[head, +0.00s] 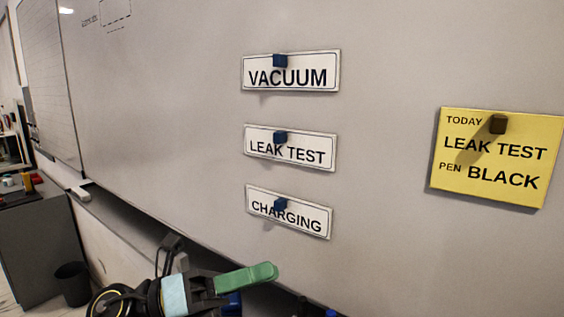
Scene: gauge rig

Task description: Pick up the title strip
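Three white title strips hang on the whiteboard in a column, each with a blue magnet near its top. The top strip (308,76) reads VACUUM, the middle strip (290,151) reads LEAK TEST and the bottom strip (290,218) reads CHARGING. A yellow card (487,178) to the right reads TODAY LEAK TEST, PEN BLACK, under a dark magnet. My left gripper (247,278), with a green finger showing, is at the bottom of the view, below the CHARGING strip and apart from it. Its other finger cannot be made out. My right gripper is out of view.
The whiteboard (180,140) fills most of the view, with a faint dashed drawing at top left. A dark ledge runs along its lower edge; small blue items (330,313) show near it. A grey cabinet (38,245) and a black bin (72,284) stand at lower left.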

